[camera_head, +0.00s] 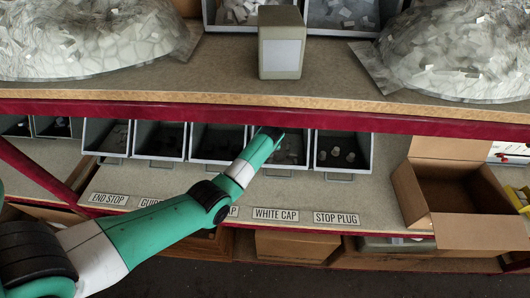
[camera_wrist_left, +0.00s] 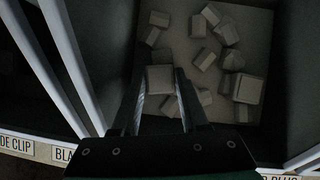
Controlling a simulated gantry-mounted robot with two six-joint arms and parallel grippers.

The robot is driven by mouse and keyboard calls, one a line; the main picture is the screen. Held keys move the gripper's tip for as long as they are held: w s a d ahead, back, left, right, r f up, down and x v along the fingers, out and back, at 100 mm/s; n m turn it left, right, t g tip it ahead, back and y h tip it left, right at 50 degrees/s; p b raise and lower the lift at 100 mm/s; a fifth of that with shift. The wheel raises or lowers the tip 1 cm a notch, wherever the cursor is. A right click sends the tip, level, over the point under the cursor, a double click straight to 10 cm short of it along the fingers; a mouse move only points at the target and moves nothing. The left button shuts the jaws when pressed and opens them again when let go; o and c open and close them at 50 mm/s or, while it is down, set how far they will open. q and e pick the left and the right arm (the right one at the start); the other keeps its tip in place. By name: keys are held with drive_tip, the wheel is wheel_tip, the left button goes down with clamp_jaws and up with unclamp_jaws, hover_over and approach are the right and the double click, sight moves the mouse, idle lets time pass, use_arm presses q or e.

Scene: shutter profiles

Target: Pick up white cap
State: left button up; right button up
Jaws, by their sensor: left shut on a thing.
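My left gripper (camera_wrist_left: 160,84) is shut on a white cap (camera_wrist_left: 160,75), a small pale block between its fingertips in the left wrist view. Several more white caps (camera_wrist_left: 241,88) lie loose on the floor of the bin below and around the fingers. In the head view my left arm reaches from the lower left to the white cap bin (camera_head: 303,166), behind the "WHITE CAP" label (camera_head: 275,215). The fingertips and the held cap are hidden there. My right gripper is not in view.
Other open bins stand beside it, including the stop plug bin (camera_head: 343,168) to the right. A red-edged shelf (camera_head: 420,122) runs just above the bins. An open cardboard box (camera_head: 462,195) stands at the right. The label ledge in front is mostly clear.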

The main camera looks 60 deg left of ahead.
use_arm(q)
clamp_jaws()
drive_tip(key=shift+r, duration=0.2)
wheel_tip(320, 180, up, 7)
drive_tip(key=p, duration=0.3)
drive_tip(key=shift+d, duration=0.15)
drive_tip(key=s+d+p, duration=0.2)
drive_tip(key=s+d, duration=0.3)
drive_tip(key=d, duration=0.3)
drive_tip(key=s+d+p, duration=0.2)
drive_tip(key=s+d, duration=0.3)
drive_tip(key=d, duration=0.4)
drive_tip(key=shift+f, duration=0.2)
